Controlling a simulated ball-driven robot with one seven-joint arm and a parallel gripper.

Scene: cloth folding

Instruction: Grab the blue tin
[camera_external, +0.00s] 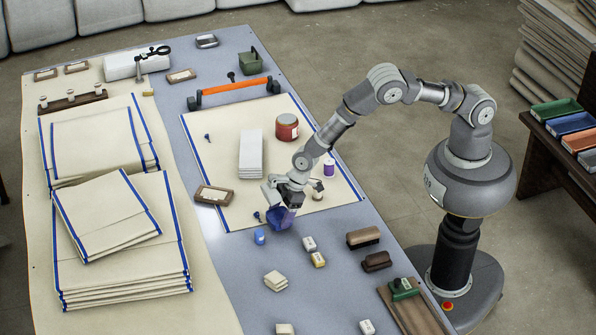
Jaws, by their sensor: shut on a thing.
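The blue tin (281,220) is at the lower edge of the cream cloth (222,160) with blue borders. My gripper (285,198) is over it, pointing down, and is shut on it. The gripper hides the upper part of the tin. I cannot tell whether the tin touches the table or is slightly raised.
A small blue item (259,237) stands just left of the tin. Brushes (363,237) and small blocks (309,244) are to the right.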

